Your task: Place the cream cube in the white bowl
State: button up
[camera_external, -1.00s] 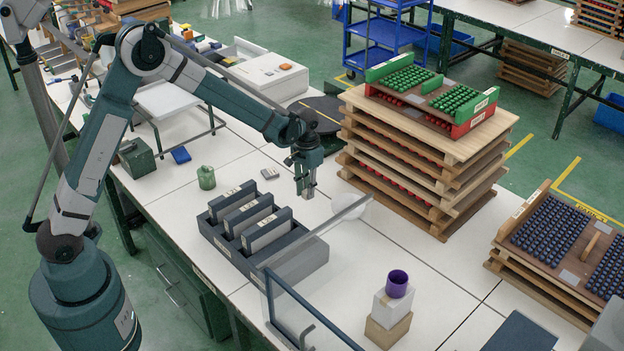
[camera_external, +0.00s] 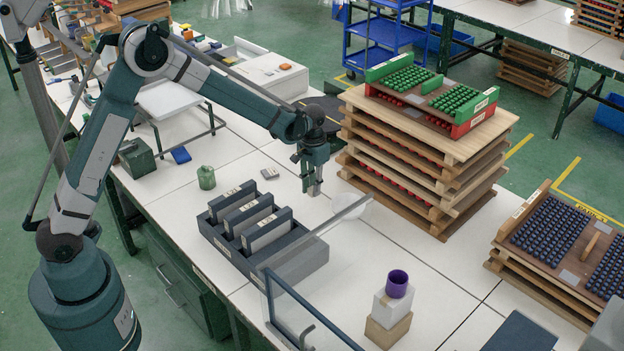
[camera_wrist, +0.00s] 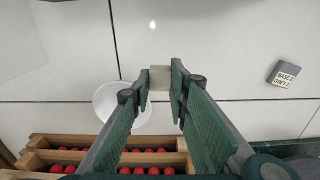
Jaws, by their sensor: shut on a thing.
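The cream cube (camera_wrist: 160,77) is held between the fingertips of my gripper (camera_wrist: 159,86) in the wrist view. In the external view my gripper (camera_external: 312,189) hangs pointing down above the white table, left of the tall tray stack. The cube is too small to make out clearly there. The white bowl (camera_wrist: 108,103) shows in the wrist view below and left of the cube, partly hidden by the left finger. In the external view the bowl (camera_external: 349,207) is just right of my gripper, partly hidden behind a clear panel's edge.
A tall stack of wooden trays (camera_external: 420,170) stands close behind and right of the bowl. A dark slotted box (camera_external: 300,262) and a clear panel stand in front. A small grey labelled block (camera_wrist: 283,74) lies on the table. A purple cup (camera_external: 397,284) sits on stacked blocks.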

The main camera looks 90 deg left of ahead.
notch_tip(320, 180, up, 4)
jog(key=p, duration=0.2)
send_over(349, 200)
jog(key=d, duration=0.5)
jog(key=shift+s, duration=0.2)
jog(key=shift+f, duration=0.15)
jog(key=shift+f+b, duration=1.3)
jog(key=shift+f, duration=4.05)
jog(key=o, duration=0.8)
jog(key=shift+r, duration=0.1)
